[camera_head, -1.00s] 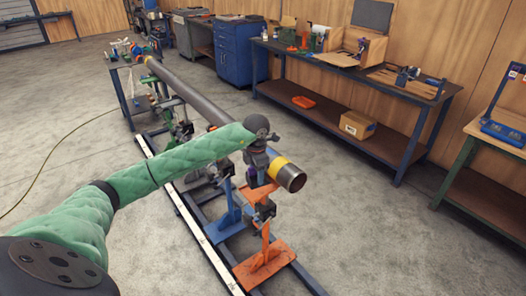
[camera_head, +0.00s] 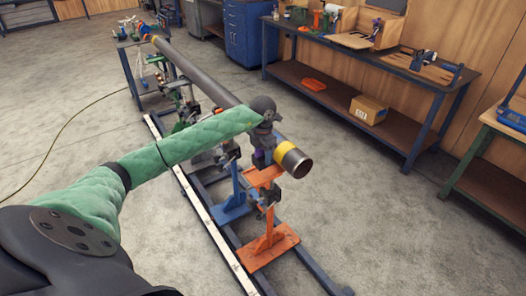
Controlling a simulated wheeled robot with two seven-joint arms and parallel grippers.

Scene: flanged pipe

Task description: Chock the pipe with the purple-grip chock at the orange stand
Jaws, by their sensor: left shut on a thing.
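The long dark pipe (camera_head: 205,82), with a yellow band near its open end, lies across several stands. The orange stand (camera_head: 268,240) is under the near end, with the blue stand (camera_head: 235,200) just behind it. My left gripper (camera_head: 261,158) points down beside the pipe, at the top of the orange stand. It is shut on the purple-grip chock (camera_head: 259,154), of which only a small purple patch shows. My gripper and the pipe hide the rest, so I cannot tell whether the chock touches the pipe. My right gripper is out of view.
The stands are on a dark floor frame with a pale rail (camera_head: 207,222). A workbench (camera_head: 350,55) with a cardboard box (camera_head: 368,109) and an orange tray (camera_head: 313,84) on its lower shelf stands behind. A green-legged table (camera_head: 500,150) is at right. Open floor lies between.

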